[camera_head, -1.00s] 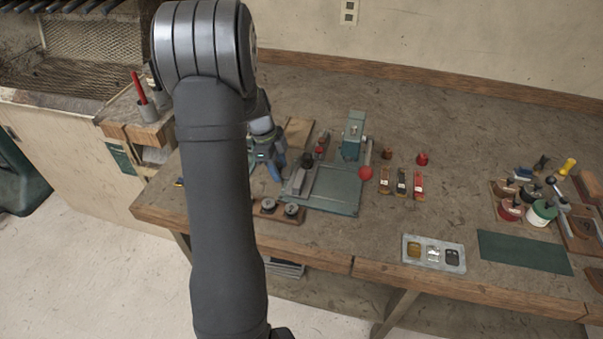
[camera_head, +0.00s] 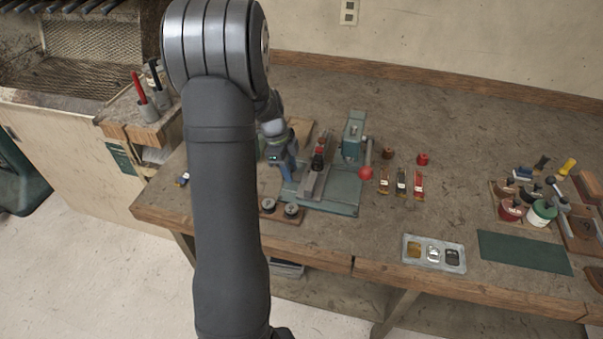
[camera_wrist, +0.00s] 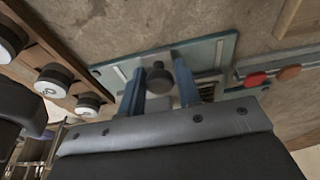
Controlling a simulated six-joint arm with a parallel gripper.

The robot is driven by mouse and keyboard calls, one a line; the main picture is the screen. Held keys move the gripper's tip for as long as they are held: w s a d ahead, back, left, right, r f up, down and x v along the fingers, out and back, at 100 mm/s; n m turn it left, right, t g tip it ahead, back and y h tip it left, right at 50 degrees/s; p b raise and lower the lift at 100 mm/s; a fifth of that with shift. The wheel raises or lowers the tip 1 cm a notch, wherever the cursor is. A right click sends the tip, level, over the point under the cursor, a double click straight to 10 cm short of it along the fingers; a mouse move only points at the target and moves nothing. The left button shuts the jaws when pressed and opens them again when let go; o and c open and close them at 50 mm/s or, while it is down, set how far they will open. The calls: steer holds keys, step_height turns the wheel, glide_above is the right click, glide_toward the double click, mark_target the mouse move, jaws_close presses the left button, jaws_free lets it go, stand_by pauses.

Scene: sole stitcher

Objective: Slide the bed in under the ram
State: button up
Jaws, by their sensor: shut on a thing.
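The bed (camera_head: 312,184) is a long grey slide on the green base plate (camera_head: 345,196) of the stitcher, with dark and red fittings (camera_head: 318,158) on it. The ram stands in the green upright (camera_head: 352,138), right of the bed, and the bed is still apart from it. My gripper (camera_head: 291,174) is at the bed's left side, partly hidden by my arm. In the wrist view my blue fingers (camera_wrist: 161,90) are shut on a dark round knob (camera_wrist: 158,78) above the green plate (camera_wrist: 205,50).
A red ball-ended lever (camera_head: 366,173) stands right of the upright. Small red and dark parts (camera_head: 402,183) stand farther right, behind a metal tray (camera_head: 434,253). The bench between is clear.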

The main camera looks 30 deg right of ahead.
mark_target(322, 180)
steer(key=shift+s+d, duration=0.25)
steer(key=shift+s+d, duration=1.4)
steer(key=shift+d, duration=0.05)
steer(key=shift+s+d, duration=1.4)
steer(key=shift+s, duration=0.05)
steer(key=o, duration=0.6)
steer(key=shift+c, duration=0.2)
